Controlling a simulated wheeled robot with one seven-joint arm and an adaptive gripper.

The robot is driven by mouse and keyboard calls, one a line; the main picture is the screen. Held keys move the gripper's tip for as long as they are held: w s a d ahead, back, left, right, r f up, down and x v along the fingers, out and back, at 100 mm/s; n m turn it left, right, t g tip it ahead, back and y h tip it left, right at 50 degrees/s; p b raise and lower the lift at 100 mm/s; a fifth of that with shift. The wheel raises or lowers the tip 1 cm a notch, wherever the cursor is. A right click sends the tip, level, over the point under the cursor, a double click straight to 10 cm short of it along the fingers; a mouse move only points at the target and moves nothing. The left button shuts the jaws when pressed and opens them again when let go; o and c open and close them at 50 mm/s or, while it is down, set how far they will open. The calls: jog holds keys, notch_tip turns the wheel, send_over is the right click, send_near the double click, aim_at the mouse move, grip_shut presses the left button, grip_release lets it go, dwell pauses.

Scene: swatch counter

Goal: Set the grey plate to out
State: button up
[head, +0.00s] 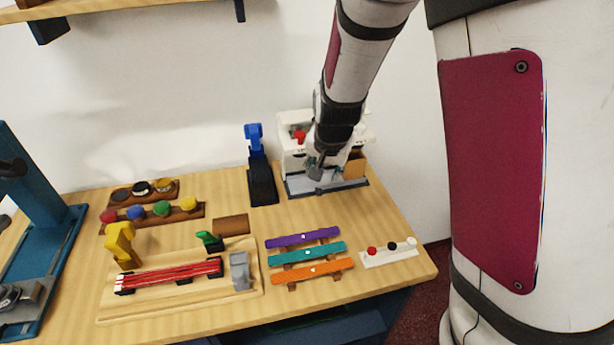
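A flat grey plate (353,184) lies at the foot of a white machine (293,146) at the back right of the counter. The machine has a red part (299,137) on its front. My gripper (317,174) points down in front of the machine, at or just above the grey plate. I cannot tell whether it touches the plate. My arm and gripper hide part of the machine and plate. The fingers are too small and dark to show whether they are open or shut.
A blue and black stand (261,180) is left of the machine. Purple (302,238), teal and orange bars lie in front, with a white button strip (389,253) to their right. A wooden board (180,300) with red rods fills the front left. Bare counter lies between.

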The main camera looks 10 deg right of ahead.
aim_at(319, 191)
jog(key=b+x, duration=0.3)
jog(key=x, duration=1)
jog(key=shift+f, duration=0.2)
grip_shut()
